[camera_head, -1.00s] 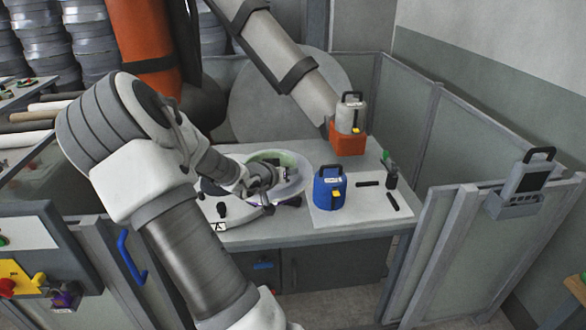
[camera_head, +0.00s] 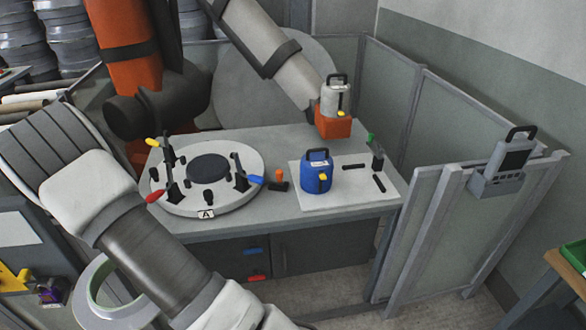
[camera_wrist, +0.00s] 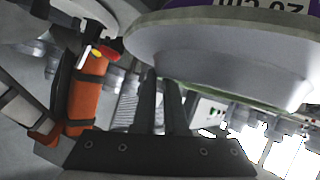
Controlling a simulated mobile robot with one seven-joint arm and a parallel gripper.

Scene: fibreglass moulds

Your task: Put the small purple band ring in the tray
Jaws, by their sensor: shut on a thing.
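A pale ring (camera_head: 90,308) with a green inner edge shows at the lower left of the head view, partly behind my arm. In the wrist view the ring (camera_wrist: 215,45) fills the top, close up, with a purple label on its outer side. My gripper (camera_wrist: 165,85) is shut on the ring's wall. In the head view my arm hides my gripper. A green tray (camera_head: 574,254) is cut off at the right edge, on a wooden-topped stand.
A round fixture (camera_head: 213,205) with clamps and coloured handles sits on the grey table (camera_head: 290,220), beside a blue canister (camera_head: 317,175). Grey partition panels (camera_head: 450,235) stand between the table and the green tray. An orange robot arm (camera_head: 128,60) stands behind.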

